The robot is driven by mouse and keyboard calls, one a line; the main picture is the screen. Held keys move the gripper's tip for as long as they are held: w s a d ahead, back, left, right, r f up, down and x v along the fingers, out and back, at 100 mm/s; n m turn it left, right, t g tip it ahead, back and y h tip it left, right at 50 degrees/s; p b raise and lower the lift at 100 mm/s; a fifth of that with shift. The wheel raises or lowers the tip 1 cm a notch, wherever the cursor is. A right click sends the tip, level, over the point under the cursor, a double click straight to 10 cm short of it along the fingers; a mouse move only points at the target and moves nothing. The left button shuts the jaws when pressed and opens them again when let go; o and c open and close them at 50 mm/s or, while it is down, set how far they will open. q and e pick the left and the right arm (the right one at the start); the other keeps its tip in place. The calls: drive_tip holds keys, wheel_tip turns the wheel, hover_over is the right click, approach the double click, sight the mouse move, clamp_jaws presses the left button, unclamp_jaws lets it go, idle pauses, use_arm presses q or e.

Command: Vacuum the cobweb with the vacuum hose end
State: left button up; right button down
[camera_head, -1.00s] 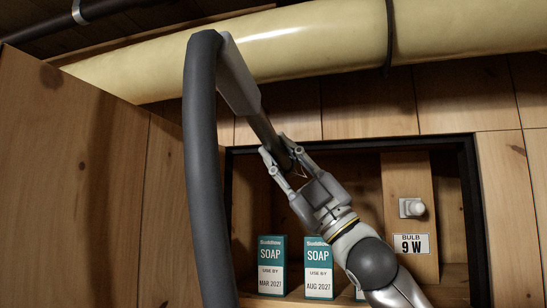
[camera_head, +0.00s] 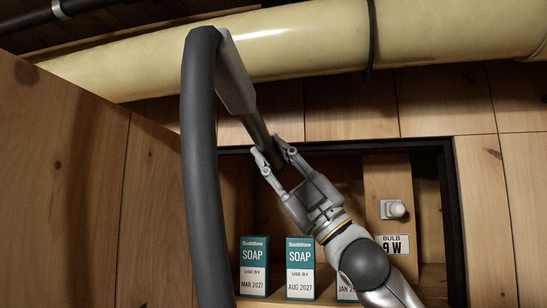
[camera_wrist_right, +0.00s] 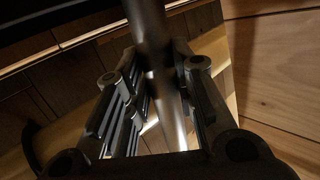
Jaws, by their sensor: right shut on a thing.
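The vacuum hose end is a grey wand (camera_head: 236,82) with a thick dark hose (camera_head: 200,170) that bends over at its top and hangs down on the left. My right gripper (camera_head: 272,154) is shut on the wand's lower part in the head view. The wand also shows between the fingers in the right wrist view (camera_wrist_right: 160,70). The wand tilts up to the left, and its top overlaps the yellow pipe in the picture; I cannot tell whether they touch. I see no cobweb in these frames. My left gripper is not in view.
A thick yellow pipe (camera_head: 300,42) runs across the top. A wooden panel (camera_head: 60,180) fills the left side.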

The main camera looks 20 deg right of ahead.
sight(258, 141)
drive_tip(key=shift+s, duration=0.1)
idle(0.3)
drive_tip(key=shift+s+a+f+b, duration=0.1)
drive_tip(key=shift+s+a+b, duration=0.3)
drive_tip(key=shift+s, duration=0.15)
drive_tip(key=shift+s+a+b, duration=0.25)
drive_tip(key=shift+s+a, duration=0.25)
drive_tip(key=shift+s, duration=0.25)
drive_tip(key=shift+s+a+b, duration=0.25)
drive_tip(key=shift+s+a, duration=0.3)
drive_tip(key=shift+s, duration=0.25)
drive_tip(key=shift+s+a+b, duration=0.25)
drive_tip(key=shift+s+a, duration=0.25)
drive_tip(key=shift+s, duration=0.25)
